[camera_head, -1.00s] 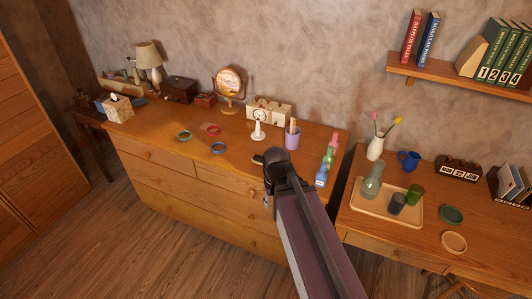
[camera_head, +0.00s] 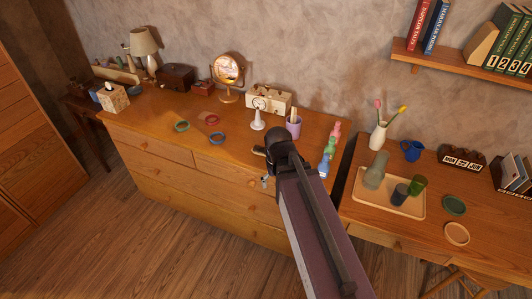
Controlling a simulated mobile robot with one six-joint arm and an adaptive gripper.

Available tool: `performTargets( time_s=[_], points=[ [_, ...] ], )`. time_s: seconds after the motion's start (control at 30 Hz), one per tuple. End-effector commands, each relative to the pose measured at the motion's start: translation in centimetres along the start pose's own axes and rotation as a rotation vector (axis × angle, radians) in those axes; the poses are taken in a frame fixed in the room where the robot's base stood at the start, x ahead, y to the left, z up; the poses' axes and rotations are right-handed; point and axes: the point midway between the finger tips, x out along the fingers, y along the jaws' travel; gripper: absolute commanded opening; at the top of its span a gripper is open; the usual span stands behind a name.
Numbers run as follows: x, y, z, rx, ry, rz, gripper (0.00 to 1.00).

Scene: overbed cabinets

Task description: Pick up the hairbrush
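I cannot make out a hairbrush for certain. A light tan stick-like thing (camera_head: 294,115) stands in a purple cup (camera_head: 293,128) on the dresser; it may be a handle, but it is too small to tell. My arm reaches up from the bottom of the view over the dresser's front edge. My gripper (camera_head: 263,166) is at its far end, in front of and left of the cup, mostly hidden by the wrist. Its fingers are too hidden to show whether they are open or shut.
The dresser top (camera_head: 170,108) holds green, red and blue rings, a white stand (camera_head: 258,118), a round mirror (camera_head: 228,72) and a row of coloured bottles (camera_head: 329,152). A desk at right holds a tray (camera_head: 408,208), a vase (camera_head: 377,138) and a blue mug (camera_head: 411,151).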

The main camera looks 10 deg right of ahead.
Motion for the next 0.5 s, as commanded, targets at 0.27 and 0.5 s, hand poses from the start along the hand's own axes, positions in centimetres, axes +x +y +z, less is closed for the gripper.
performTargets(
  time_s=[0.27,0.5],
  points=[
    [-1.0,0.7,-8.4,-0.230,0.000,0.000,1.00],
    [-2.1,1.1,-18.2,-0.543,0.001,0.000,1.00]
  ],
)
